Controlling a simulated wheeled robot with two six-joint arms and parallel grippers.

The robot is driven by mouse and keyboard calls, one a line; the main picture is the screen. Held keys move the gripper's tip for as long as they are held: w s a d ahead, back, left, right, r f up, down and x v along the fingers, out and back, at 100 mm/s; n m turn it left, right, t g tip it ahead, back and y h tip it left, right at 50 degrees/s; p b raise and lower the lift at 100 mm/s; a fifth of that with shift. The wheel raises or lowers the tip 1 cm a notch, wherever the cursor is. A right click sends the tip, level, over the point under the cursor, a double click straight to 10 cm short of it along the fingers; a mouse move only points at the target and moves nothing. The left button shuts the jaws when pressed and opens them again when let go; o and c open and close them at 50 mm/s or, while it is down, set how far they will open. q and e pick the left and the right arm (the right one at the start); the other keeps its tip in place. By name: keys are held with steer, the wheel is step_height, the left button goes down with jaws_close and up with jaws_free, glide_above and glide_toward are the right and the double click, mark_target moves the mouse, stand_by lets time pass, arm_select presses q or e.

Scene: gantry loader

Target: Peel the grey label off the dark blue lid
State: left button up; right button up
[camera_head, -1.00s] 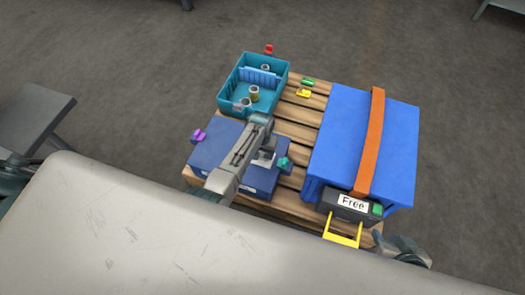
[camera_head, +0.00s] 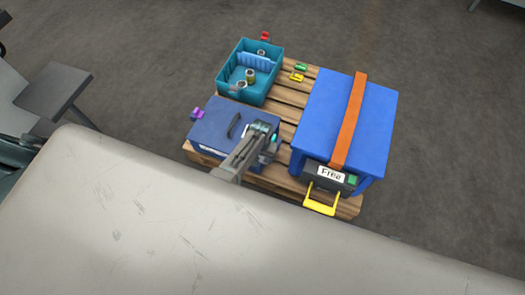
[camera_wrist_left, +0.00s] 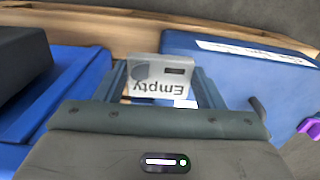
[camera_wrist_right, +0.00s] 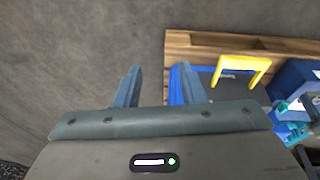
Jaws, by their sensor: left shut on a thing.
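The dark blue lid (camera_head: 210,124) tops a box at the near left of the pallet; a dark handle shows on it. My left gripper (camera_head: 264,130) is at the lid's right end. It is shut on the grey label (camera_wrist_left: 160,80), which reads "Empty" and stands up between the fingers in the left wrist view. The lid (camera_wrist_left: 225,65) lies behind and right of the label there; the label looks apart from it, though its lower edge is partly hidden. My right gripper (camera_wrist_right: 158,88) is open and empty, seen only in its own wrist view.
A large blue crate (camera_head: 320,110) with an orange strap (camera_head: 351,115) and a "Free" tag (camera_head: 332,173) stands at right. A teal bin (camera_head: 248,92) with cans stands behind the lid. Purple (camera_head: 197,113), yellow (camera_head: 297,77), green and red clips are around the pallet (camera_head: 285,118).

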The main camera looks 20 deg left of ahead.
mark_target(262, 161)
arm_select(q)
steer(key=shift+s+d+r, duration=0.1)
steer(key=shift+s+d, duration=0.2)
steer(key=shift+s, duration=0.2)
steer(key=shift+s+d+r+p, duration=0.1)
steer(key=shift+r+p, duration=0.1)
steer(key=shift+p, duration=0.25)
steer(key=shift+r+p, duration=1.75)
steer(key=shift+p, duration=0.2)
arm_select(e)
steer(key=shift+s+d+r, duration=0.25)
steer(key=shift+r, duration=0.3)
steer(key=shift+s+d+r, duration=0.2)
steer(key=shift+s+r, duration=0.05)
steer(key=shift+r, duration=0.3)
steer(key=shift+f, duration=0.1)
